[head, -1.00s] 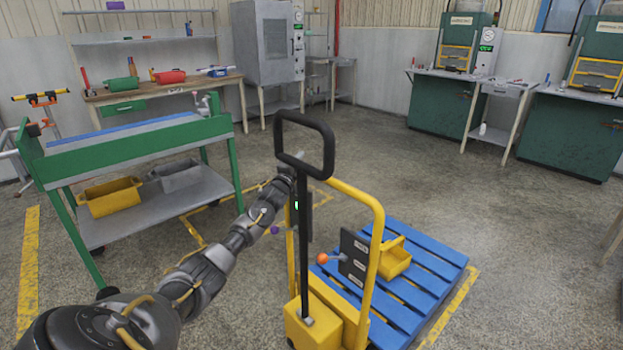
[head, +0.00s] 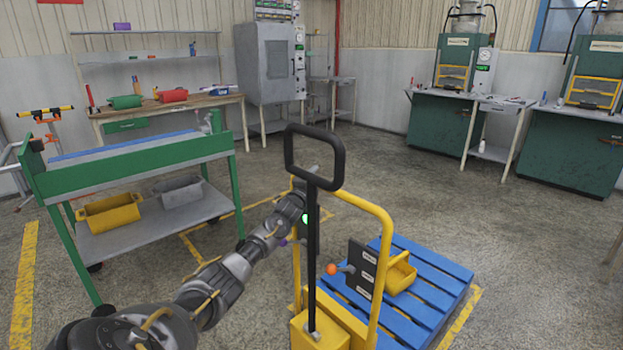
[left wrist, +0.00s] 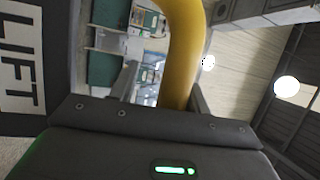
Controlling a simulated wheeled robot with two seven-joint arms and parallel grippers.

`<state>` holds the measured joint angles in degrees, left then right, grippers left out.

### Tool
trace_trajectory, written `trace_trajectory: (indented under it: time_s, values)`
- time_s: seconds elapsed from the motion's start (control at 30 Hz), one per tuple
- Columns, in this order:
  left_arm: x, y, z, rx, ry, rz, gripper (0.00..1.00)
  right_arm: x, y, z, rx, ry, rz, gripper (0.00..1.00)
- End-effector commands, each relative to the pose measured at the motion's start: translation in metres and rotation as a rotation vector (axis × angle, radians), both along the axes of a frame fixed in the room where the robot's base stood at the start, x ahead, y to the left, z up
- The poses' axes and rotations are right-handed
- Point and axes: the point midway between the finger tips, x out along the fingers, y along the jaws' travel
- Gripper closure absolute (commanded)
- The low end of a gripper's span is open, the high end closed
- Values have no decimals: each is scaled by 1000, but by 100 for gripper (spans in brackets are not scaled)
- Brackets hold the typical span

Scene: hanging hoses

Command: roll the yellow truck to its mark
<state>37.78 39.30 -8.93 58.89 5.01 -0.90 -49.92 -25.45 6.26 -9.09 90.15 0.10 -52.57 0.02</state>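The yellow truck (head: 384,240) stands in front of me, with a black loop handle (head: 338,160) and a dark panel with an orange-knobbed lever. A blue slatted pallet (head: 420,310) lies just beyond and right of it. My left gripper (head: 312,172) is at the truck's left upright, partly hidden behind the handle. In the left wrist view the yellow tube (left wrist: 182,55) passes between its fingers (left wrist: 163,88), with a gap on the left side, so it looks open. A panel marked LIFT (left wrist: 20,60) is at left there. My right gripper is out of view.
A green-framed cart (head: 140,155) with yellow and grey bins stands left. Yellow floor lines (head: 193,247) run between cart and truck, and another (head: 460,318) edges the pallet's right side. Which is the truck's mark is unclear. Open floor lies beyond, toward green machines (head: 570,150).

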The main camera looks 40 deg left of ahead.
Motion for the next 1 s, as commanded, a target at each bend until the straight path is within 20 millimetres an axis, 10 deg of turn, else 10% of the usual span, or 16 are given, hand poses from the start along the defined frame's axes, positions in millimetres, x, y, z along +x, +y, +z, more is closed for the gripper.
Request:
trace_trajectory:
  time_s: [0.37, 1.0]
  values:
    - [-13, 3, 0, 3, -2, 10, 53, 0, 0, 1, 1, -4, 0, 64]
    - [-97, -29, -17, 2, 0, 3, 53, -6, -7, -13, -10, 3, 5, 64]
